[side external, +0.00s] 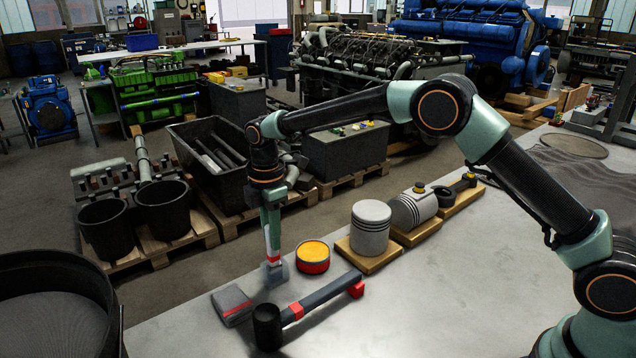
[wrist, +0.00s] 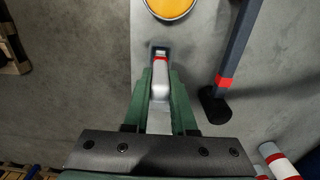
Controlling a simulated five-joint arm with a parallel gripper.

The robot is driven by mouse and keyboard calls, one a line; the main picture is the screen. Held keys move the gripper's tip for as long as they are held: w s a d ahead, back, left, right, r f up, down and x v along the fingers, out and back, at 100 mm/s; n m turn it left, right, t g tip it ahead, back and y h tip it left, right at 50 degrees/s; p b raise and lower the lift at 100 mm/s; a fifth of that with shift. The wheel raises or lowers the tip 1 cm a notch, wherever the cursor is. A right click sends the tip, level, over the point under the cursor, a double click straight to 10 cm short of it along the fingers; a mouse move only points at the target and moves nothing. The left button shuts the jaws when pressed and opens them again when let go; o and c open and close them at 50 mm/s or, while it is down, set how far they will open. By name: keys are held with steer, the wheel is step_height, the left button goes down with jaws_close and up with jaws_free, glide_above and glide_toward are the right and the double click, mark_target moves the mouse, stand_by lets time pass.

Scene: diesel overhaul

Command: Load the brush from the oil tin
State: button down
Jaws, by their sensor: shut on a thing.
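My gripper (side external: 270,222) points down over the near-left part of the grey bench and is shut on the brush. The brush (side external: 274,270) hangs with its grey head low by the bench; I cannot tell whether it touches. Its pale handle with a red band also shows between my green fingers (wrist: 160,88) in the wrist view, where the brush (wrist: 160,66) points toward the oil tin. The oil tin (side external: 312,265) is a low red can, open on top, with orange-yellow contents. It stands just right of the brush, apart from it, and is partly cut off at the wrist view's top (wrist: 170,6).
A dark bar with red bands and a black round end (side external: 268,327) lies in front of the tin. A grey folded item with a red stripe (side external: 231,304) lies left of it. Pistons (side external: 370,228) stand on wooden boards behind right. The bench's front right is clear.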

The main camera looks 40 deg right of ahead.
steer(key=shift+r, duration=0.15)
steer(key=shift+r, duration=3.15)
steer(key=d+r, duration=0.4)
steer(key=d, duration=0.6)
step_height(320, 180, down, 6)
steer(key=shift+s+f, duration=0.25)
steer(key=shift+f, duration=0.6)
stand_by(1.0)
step_height(320, 180, up, 7)
stand_by(0.9)
steer(key=shift+r, duration=0.1)
